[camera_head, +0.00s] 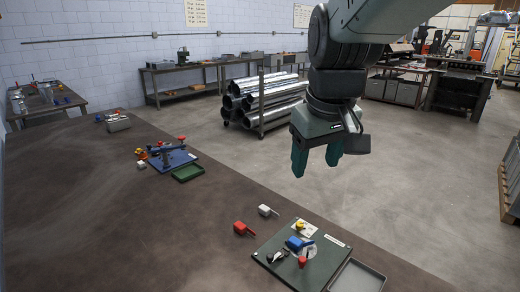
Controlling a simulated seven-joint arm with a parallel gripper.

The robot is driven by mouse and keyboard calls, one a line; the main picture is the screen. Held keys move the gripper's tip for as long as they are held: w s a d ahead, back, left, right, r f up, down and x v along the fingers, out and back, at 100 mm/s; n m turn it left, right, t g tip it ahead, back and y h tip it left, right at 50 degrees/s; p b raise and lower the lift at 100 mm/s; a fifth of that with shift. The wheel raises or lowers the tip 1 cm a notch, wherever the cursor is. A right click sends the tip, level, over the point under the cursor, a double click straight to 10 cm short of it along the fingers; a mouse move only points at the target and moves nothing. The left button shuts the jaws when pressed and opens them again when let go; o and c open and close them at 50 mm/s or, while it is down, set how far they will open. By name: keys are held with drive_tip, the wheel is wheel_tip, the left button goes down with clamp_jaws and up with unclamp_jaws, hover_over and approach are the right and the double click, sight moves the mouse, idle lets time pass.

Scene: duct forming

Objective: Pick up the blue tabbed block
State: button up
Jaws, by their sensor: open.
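The blue tabbed block (296,243) lies on a dark green board (325,263) at the lower right of the table. A white round patch, a yellow piece (300,225) and a red piece (302,261) are close around it on the board. My gripper (316,165) hangs above and beyond the board, fingers pointing down. It is open and empty, well apart from the block. No part of the block looks covered by the gripper.
A red block (243,228) and a white block (267,210) lie on the table left of the board. A grey tray (357,277) sits at its right. A blue fixture (172,159) and green tray (187,172) stand further back. The table's middle is clear.

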drive_tip(key=w+f+n+g, duration=0.2)
drive_tip(key=w+f, duration=0.6)
drive_tip(key=w, duration=0.2)
drive_tip(key=n+g, duration=0.2)
drive_tip(key=n, duration=0.1)
hover_over(294, 240)
drive_tip(key=f, duration=2.5)
drive_tip(key=shift+a+f, duration=0.25)
drive_tip(key=shift+f, duration=0.15)
drive_tip(key=shift+d+f, duration=0.15)
drive_tip(key=shift+f, duration=1.4)
drive_tip(key=shift+d+f, duration=0.15)
drive_tip(key=shift+f, duration=1.4)
drive_tip(key=shift+c, duration=0.2)
